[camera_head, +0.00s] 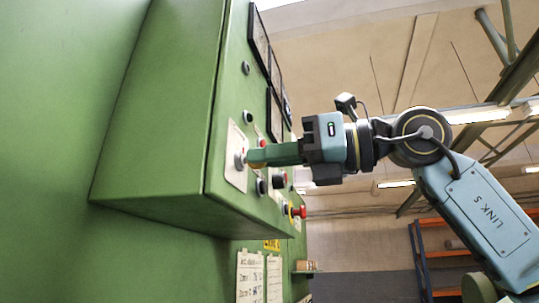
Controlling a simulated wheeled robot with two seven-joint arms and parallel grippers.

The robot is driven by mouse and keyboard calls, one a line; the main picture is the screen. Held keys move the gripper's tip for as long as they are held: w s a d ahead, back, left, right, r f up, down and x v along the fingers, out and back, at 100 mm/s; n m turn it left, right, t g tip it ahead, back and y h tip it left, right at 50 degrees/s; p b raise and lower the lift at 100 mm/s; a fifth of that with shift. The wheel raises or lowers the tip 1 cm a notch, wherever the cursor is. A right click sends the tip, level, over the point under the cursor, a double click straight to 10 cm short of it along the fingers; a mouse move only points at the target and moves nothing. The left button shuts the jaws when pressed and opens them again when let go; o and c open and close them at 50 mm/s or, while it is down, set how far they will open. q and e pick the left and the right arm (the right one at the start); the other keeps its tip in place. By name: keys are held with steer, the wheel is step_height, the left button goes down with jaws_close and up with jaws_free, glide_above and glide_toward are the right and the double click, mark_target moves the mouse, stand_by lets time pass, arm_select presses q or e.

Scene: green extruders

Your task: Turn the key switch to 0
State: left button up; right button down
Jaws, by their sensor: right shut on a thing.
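The key switch (240,159) sits on a pale plate (234,175) on the face of the green control cabinet. My right gripper (251,157) comes in from the right with its green fingers pointing at the switch. The fingers are shut on the switch's key, which they mostly hide. The position marks on the plate are too small to read, so I cannot tell which way the key points. My left gripper is not in view.
Several knobs and buttons surround the switch, including a dark knob (279,181) and a red emergency button (299,212) close below the gripper. Dark-framed meters (259,38) are above. Paper sheets (250,277) hang below. An orange rack (421,262) stands at the back right.

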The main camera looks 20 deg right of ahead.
stand_by(0.3)
steer(key=c, duration=1.6)
jaws_free()
steer(key=shift+o, duration=0.2)
steer(key=shift+s+d, duration=0.1)
steer(key=shift+d, duration=0.05)
steer(key=b+v, duration=0.2)
steer(key=v, duration=1.1)
steer(key=shift+b, duration=0.35)
